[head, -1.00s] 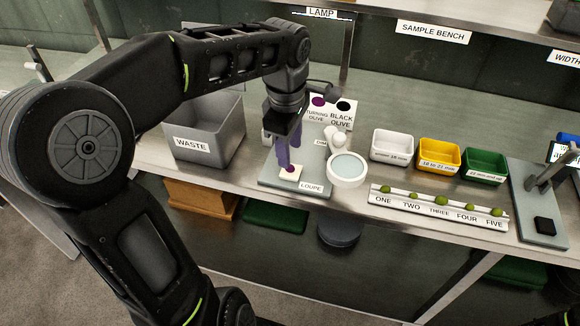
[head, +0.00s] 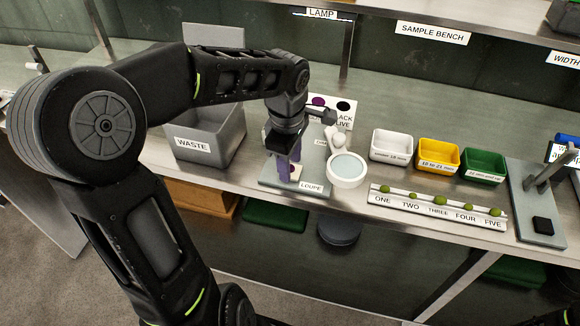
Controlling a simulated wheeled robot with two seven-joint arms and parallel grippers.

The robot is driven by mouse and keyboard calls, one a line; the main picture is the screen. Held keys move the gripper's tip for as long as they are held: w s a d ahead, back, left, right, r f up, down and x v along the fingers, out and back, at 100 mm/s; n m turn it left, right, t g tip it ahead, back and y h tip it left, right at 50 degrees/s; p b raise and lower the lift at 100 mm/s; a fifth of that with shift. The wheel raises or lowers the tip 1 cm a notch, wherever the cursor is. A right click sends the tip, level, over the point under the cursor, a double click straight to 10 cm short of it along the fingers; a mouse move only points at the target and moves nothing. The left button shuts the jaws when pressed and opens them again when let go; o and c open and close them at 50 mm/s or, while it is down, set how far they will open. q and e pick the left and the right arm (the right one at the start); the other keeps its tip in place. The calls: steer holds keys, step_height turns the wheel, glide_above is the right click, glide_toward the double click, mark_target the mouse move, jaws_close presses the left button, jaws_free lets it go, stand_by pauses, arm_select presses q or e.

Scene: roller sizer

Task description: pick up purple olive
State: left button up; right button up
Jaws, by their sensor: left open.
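The purple olive (head: 293,169) sits on a small pale pad on the grey loupe plate (head: 311,186); it is small and partly hidden by my fingers. My left gripper (head: 289,168) is open, pointing down, with its purple-tinted fingers low over the pad, around or just beside the olive. I cannot tell whether the fingers touch it. My right gripper is not in view.
The round loupe lens (head: 347,168) stands close right of the gripper, and the grey waste bin (head: 205,154) is to the left. White (head: 391,158), yellow (head: 438,166) and green (head: 484,178) trays stand right, behind a numbered rack (head: 437,212) of green olives.

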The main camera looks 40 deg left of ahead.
arm_select(q)
steer(key=shift+c, duration=0.5)
steer(key=c, duration=0.8)
steer(key=shift+r, duration=0.1)
step_height(320, 180, up, 10)
steer(key=shift+f, duration=0.1)
stand_by(0.4)
